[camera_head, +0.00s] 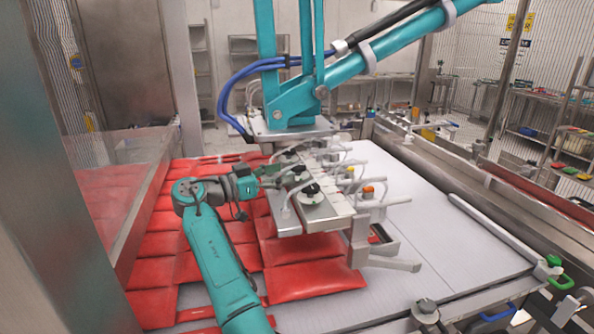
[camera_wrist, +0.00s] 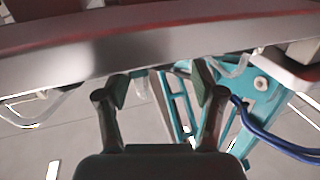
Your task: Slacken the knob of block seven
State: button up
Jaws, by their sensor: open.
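The vacuum picker head (camera_head: 318,212) hangs level over red packs, with a row of pale blocks and several dark round knobs along its top. The nearest clear knob (camera_head: 310,190) sits on a silver plate. No number is readable, so I cannot tell which block is seven. My gripper (camera_head: 274,181) is at the left side of the picker, close to the knobs; contact cannot be made out. In the wrist view my gripper (camera_wrist: 160,88) has its two fingers apart with nothing between them. A metal edge (camera_wrist: 150,50) crosses above them there, and no knob shows.
A teal picker arm (camera_head: 365,58) with blue hoses (camera_head: 235,88) rises above the head. Red packs (camera_head: 300,280) cover the left of the table. Its white surface (camera_head: 440,215) is free on the right. White suction arms (camera_head: 390,265) jut out to the right.

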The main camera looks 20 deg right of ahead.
aim_at(297, 170)
jog(key=shift+x, duration=2.55)
jog(key=c, duration=1.2)
